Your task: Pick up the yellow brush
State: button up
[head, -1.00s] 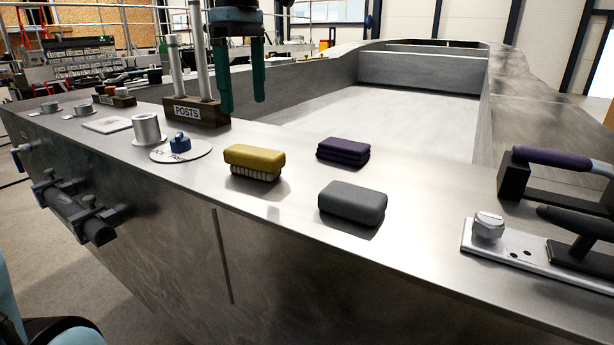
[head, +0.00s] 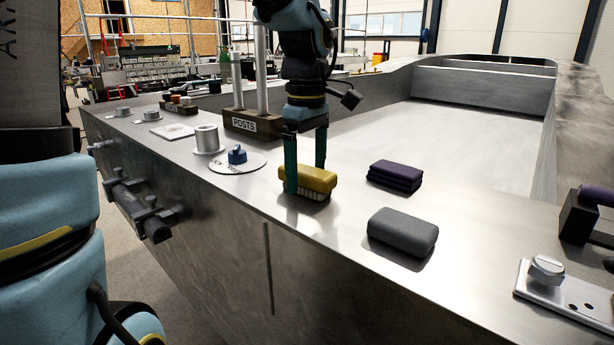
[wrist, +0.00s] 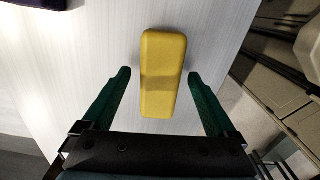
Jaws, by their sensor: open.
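The yellow brush (head: 312,180) lies bristles down on the metal deck, its yellow back up and pale bristles below. My gripper (head: 305,178) is lowered at it, with one green finger in front of its left part and the other behind it. In the wrist view the brush (wrist: 163,72) stretches between and beyond the fingertips of my open gripper (wrist: 158,76). A gap shows on each side of the brush, so the fingers do not visibly touch it there.
A grey block (head: 402,232) and a folded purple cloth (head: 395,175) lie to the right. A blue knob on a round plate (head: 237,158), a metal cup (head: 207,139) and the posts block (head: 252,124) stand to the left. The deck's front edge is close.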

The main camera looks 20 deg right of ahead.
aim_at(307, 169)
jog(key=shift+c, duration=0.4)
grip_shut()
dwell(0.4)
notch_tip(307, 169, up, 10)
jog(key=shift+b, duration=0.75)
